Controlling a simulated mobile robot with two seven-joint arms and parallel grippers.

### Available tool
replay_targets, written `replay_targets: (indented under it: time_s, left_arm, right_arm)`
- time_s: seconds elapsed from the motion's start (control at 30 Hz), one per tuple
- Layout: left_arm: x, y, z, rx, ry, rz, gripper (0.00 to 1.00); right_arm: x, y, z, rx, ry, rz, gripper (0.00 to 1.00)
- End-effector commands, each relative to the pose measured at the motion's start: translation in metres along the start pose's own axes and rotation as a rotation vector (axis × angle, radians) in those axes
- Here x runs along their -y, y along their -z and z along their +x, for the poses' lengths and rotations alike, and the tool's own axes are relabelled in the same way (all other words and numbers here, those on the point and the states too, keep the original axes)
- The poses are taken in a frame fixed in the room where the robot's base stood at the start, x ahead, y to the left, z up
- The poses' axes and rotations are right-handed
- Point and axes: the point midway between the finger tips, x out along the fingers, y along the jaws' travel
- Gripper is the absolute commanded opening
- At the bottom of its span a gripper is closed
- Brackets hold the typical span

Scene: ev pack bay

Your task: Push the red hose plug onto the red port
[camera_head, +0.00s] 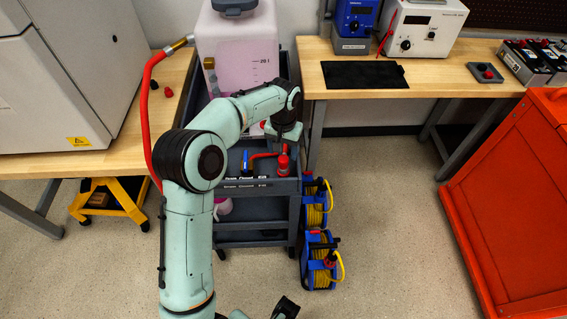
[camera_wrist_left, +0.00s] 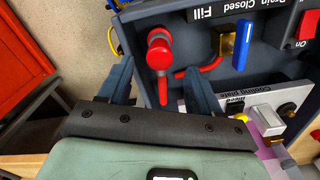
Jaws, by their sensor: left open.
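A red plug-like fitting (camera_wrist_left: 158,50) stands on the dark panel of the cart, with a short red hose (camera_wrist_left: 203,68) beside it; it shows in the head view too (camera_head: 283,164). I cannot tell which part is plug and which is port. My left gripper (camera_head: 286,143) is over the cart, open and empty. In the left wrist view its two blue fingers (camera_wrist_left: 157,80) are spread, with the red fitting just ahead of the gap between them. My right gripper is not clearly seen.
A blue valve lever (camera_wrist_left: 241,45) and a red switch (camera_wrist_left: 307,27) sit near the fitting. A pink-filled tank (camera_head: 240,60) stands behind, with a long red hose (camera_head: 147,95) at left. Blue cable reels (camera_head: 318,265) and an orange cabinet (camera_head: 520,200) are to the right.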

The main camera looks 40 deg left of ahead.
Motion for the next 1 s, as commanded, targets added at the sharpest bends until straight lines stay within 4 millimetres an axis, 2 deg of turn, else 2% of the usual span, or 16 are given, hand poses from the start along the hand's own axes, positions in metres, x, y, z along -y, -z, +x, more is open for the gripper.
replay_targets:
  time_s: [0.4,0.8,0.97,1.0]
  left_arm:
    - [-0.001,-0.005,0.05,0.002,0.0,0.0,0.64]
    - [-0.001,-0.005,0.052,0.0,0.0,0.0,0.64]
    - [-0.001,-0.005,0.052,0.0,0.0,0.0,0.12]
    - [-0.001,-0.005,0.052,0.0,0.0,0.0,0.07]
  right_arm:
    - [-0.001,0.003,0.005,-0.007,0.002,-0.001,0.43]
    - [-0.001,0.003,0.005,-0.008,0.002,-0.001,0.43]
    - [-0.001,0.003,0.005,-0.008,0.002,-0.001,0.43]
    - [-0.001,0.003,0.005,-0.008,0.002,-0.001,0.43]
